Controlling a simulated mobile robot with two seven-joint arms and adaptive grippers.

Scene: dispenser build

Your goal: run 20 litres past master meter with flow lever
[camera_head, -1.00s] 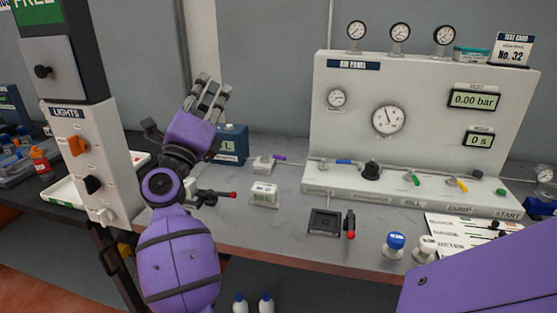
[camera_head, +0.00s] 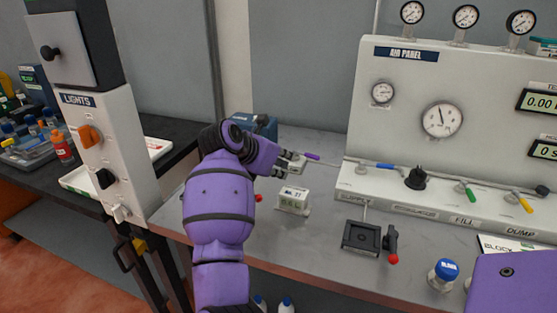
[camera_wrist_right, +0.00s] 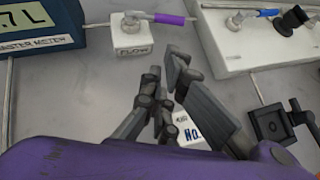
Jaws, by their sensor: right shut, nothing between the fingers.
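The flow valve is a small white box labelled FLOW (camera_wrist_right: 132,42) with a purple lever (camera_wrist_right: 168,19). In the head view the purple lever (camera_head: 312,156) points right, and the box is partly covered by my right gripper (camera_head: 284,167). My right gripper (camera_wrist_right: 165,68) is shut and empty, its fingertips just in front of the flow box and below the lever, seemingly apart from both. The master meter (camera_wrist_right: 40,28) is a dark teal box at the upper left of the wrist view. Its cut-off display ends in ".7 L". In the head view, my arm partly hides the meter (camera_head: 267,128). My left gripper is out of view.
A white counter block (camera_head: 292,200) stands in front of the flow box. A black square device (camera_head: 362,238) with a red-tipped lever (camera_head: 392,246) is to its right. The air panel (camera_head: 410,75) stands behind, with valves along its base. The lights column (camera_head: 110,150) stands left.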

